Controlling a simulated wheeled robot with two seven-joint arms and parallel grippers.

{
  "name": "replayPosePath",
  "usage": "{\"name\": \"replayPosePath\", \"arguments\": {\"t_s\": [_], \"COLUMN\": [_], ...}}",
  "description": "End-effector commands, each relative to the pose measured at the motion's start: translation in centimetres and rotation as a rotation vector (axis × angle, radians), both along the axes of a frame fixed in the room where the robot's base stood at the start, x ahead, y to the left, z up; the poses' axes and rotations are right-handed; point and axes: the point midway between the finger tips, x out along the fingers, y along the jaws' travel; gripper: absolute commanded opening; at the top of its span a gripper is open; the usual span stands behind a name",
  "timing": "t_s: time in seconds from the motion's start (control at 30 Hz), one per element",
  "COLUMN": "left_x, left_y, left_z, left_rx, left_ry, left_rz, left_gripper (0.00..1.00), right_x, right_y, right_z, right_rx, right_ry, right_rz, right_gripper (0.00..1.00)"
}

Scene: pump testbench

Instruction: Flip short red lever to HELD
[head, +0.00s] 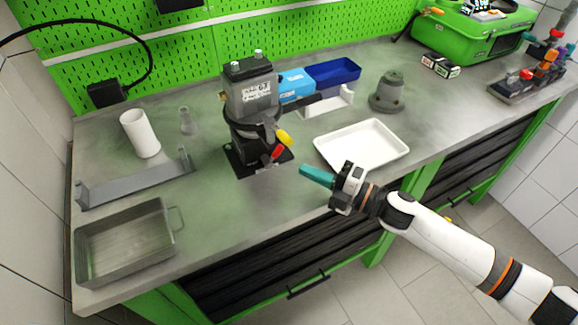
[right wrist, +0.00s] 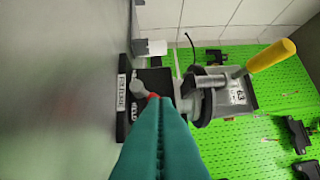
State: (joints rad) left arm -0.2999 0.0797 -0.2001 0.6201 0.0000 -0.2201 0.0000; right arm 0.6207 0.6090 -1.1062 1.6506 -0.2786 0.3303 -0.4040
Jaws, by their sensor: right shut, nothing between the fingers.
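The pump unit (head: 250,95) stands on a black base on the bench. A short red lever (head: 277,152) sits low on its front right, just below a longer yellow lever (head: 285,137). My right gripper (head: 303,169) has teal fingers pressed together and empty, pointing left toward the red lever with a small gap in the head view. In the right wrist view the shut fingertips (right wrist: 166,100) overlap the red lever (right wrist: 152,96) and hide part of it; contact cannot be told. The yellow lever (right wrist: 271,55) is at upper right. My left gripper is out of view.
A white tray (head: 399,151) lies right of the pump, behind my right arm. A grey bracket (head: 135,182), a metal bin (head: 84,262) and a white cylinder (head: 140,134) are on the left. Bare bench lies in front of the pump.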

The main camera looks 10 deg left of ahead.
Motion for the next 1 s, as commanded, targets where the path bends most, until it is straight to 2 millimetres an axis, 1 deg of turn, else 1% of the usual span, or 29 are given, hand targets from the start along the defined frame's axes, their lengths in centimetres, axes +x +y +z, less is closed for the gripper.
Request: {"name": "replayPosePath", "arguments": {"t_s": [0.03, 0.1, 0.2, 0.3, 1.0], "left_x": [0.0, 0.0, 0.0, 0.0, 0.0], "left_y": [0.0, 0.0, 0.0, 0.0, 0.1], "left_z": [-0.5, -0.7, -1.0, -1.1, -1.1], "left_rx": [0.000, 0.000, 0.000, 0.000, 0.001], "left_ry": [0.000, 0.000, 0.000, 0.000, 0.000], "left_rz": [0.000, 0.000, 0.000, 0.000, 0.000], "left_gripper": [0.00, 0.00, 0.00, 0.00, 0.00], "right_x": [-0.4, -0.9, -1.3, -1.6, -1.6], "right_y": [-1.1, -2.1, -3.2, -3.9, -4.0], "right_z": [-0.4, -0.4, -0.3, -0.3, -0.2], "right_rx": [-0.002, -0.002, 0.000, 0.001, 0.001], "right_ry": [0.001, 0.000, 0.000, 0.000, 0.000], "right_rz": [-0.002, -0.001, 0.000, 0.000, 0.001], "right_gripper": [0.00, 0.00, 0.00, 0.00, 0.00]}}
